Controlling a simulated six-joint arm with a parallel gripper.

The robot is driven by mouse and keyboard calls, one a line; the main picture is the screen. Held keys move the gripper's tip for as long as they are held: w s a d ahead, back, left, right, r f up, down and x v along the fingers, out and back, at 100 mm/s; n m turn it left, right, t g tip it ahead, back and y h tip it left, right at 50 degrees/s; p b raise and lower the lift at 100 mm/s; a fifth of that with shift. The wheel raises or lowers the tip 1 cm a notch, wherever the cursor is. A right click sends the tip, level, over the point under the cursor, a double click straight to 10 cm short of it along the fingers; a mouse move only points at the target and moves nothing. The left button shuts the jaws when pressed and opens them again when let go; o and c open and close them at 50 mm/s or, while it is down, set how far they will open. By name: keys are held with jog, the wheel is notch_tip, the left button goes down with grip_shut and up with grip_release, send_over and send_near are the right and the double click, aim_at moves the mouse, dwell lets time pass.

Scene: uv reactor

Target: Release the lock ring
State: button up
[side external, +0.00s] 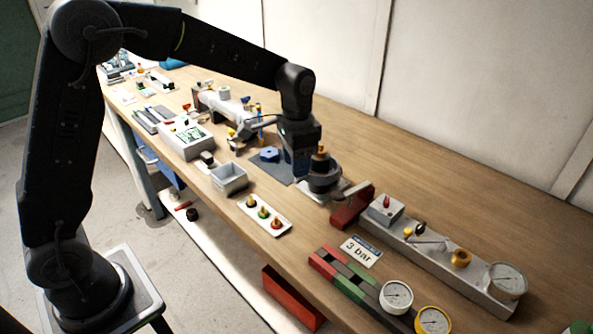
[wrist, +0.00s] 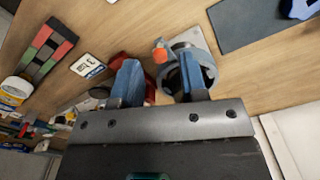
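The lock ring appears to be the dark round collar (side external: 325,180) on a fixture right of the middle of the bench; a brass-orange part stands above it. In the wrist view the grey ring (wrist: 208,74) sits on a pale plate, with an orange-tipped knob (wrist: 160,54) at its left side. My gripper (wrist: 161,68) is open. Its two blue fingers are apart, with the knob showing between their tips. The right finger overlaps the ring in the picture and hides part of it. In the side view my gripper (side external: 303,165) is beside the ring; contact cannot be told.
A red block (side external: 351,206) stands close to the right of the ring. Beyond it is a grey manifold (side external: 450,262) with gauges. A "3 bar" card (side external: 361,252), a white tray of coloured knobs (side external: 264,215) and a grey box (side external: 229,180) lie nearby. The bench behind is clear.

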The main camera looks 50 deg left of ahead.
jog(key=shift+f, duration=1.45)
grip_shut()
